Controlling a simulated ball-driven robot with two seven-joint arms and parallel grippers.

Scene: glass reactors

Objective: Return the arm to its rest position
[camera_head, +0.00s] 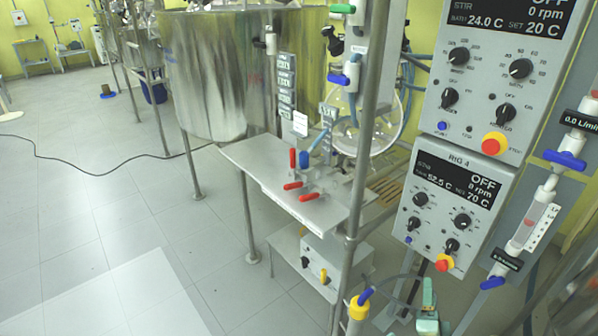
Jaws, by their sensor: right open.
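The view looks down on a glass reactor rig with its control boxes. My right gripper is at most a small part of the picture, and I cannot clearly pick out its fingers among the fittings at the lower right. I see nothing held in it. My left gripper is not in view. The upper control box (481,118) and the lower control box (428,232) stand at the right. A glass vessel (372,125) is behind the post.
A metal shelf (262,165) carries red-handled valves (308,196). A steel tank (215,80) stands behind it. A steel post (362,150) rises in front. Yellow (358,308) and green (428,292) fittings stick up at the bottom.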

